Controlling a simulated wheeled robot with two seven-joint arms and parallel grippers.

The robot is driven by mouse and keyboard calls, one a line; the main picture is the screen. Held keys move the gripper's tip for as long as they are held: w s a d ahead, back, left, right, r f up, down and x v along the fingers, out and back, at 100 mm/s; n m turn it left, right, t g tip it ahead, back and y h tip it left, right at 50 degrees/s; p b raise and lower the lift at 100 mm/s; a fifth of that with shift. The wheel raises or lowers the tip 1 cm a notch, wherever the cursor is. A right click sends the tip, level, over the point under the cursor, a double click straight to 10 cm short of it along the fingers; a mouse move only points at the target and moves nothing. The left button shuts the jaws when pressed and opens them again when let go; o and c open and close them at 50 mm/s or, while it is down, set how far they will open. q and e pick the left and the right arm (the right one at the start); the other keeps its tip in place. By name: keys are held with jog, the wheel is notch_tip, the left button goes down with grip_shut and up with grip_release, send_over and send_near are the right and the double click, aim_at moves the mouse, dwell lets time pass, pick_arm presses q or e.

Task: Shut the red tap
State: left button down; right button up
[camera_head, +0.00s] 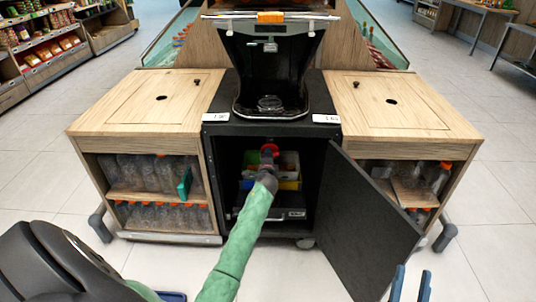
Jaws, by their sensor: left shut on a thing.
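The red tap (269,148) shows as a small red curved piece just inside the top of the open black cabinet (222,150), under the black juicer (270,60). My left gripper (268,158) reaches into the cabinet opening from the front and is shut on the tap. The dark gripper and wrist hide most of the tap, so its handle angle cannot be told. My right gripper (411,286) shows only as two blue fingers at the bottom right edge. They stand apart with nothing between them.
The cabinet door (362,225) stands open to the right, between the cabinet and my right gripper. Yellow and green boxes (290,171) sit inside the cabinet. Wooden cabinets with bottles flank it, left (150,100) and right (400,100). Floor in front is clear.

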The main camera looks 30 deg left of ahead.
pick_arm(q)
jog(key=shift+f, duration=0.15)
jog(key=c, duration=1.4)
grip_release()
jog(key=shift+c, duration=0.2)
jog(key=shift+s, duration=0.1)
